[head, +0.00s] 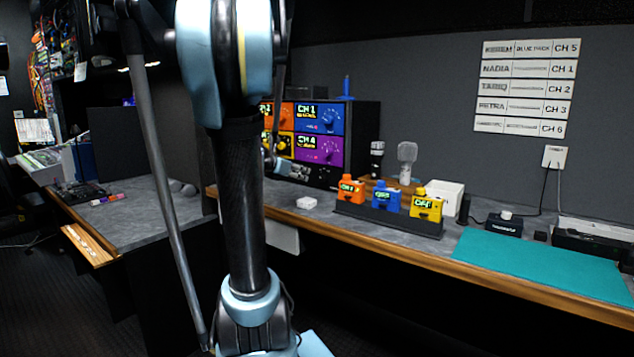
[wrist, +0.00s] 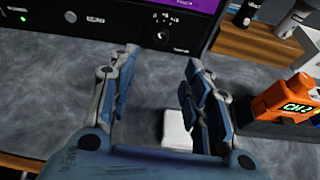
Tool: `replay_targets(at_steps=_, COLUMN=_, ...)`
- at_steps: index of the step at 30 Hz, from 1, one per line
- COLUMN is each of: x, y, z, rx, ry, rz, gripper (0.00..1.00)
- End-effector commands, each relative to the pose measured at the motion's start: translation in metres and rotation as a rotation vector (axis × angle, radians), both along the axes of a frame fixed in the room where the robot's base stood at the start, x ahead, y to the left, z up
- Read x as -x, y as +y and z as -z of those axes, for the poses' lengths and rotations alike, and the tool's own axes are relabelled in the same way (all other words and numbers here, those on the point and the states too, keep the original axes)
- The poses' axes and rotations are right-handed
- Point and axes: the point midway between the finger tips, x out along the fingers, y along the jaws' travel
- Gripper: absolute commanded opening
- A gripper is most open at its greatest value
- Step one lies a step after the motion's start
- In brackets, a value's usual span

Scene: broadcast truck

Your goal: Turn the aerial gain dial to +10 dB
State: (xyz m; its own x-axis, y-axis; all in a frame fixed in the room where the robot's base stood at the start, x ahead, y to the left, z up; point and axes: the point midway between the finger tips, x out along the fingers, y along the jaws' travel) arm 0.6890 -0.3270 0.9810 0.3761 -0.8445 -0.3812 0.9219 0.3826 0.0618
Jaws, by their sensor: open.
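A black rack (head: 360,130) with orange, blue, yellow and purple channel panels stands on the desk behind my arm. In the wrist view, its lower black strip (wrist: 125,18) carries a dark round knob (wrist: 162,36) with small marks and a label that I cannot read. I cannot tell whether this is the aerial gain dial or where it points. My gripper (wrist: 160,58) is open and empty, its fingers spread over the desk in front of that knob. In the head view my gripper (head: 271,160) shows small before the rack, partly hidden by my arm.
A small white block (wrist: 177,128) lies on the desk below the right finger. To the right stand orange (head: 351,188), blue (head: 386,195) and yellow (head: 427,204) packs in a black holder. A teal mat (head: 545,265) lies farther right.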

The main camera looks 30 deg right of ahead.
Motion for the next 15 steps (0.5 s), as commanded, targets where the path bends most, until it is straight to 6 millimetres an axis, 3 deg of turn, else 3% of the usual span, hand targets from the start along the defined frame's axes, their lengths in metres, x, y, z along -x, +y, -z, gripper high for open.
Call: replay_targets(at_steps=15, x=-0.025, y=-0.057, z=0.026, rx=-0.001, ry=-0.002, rz=0.003, gripper=0.45)
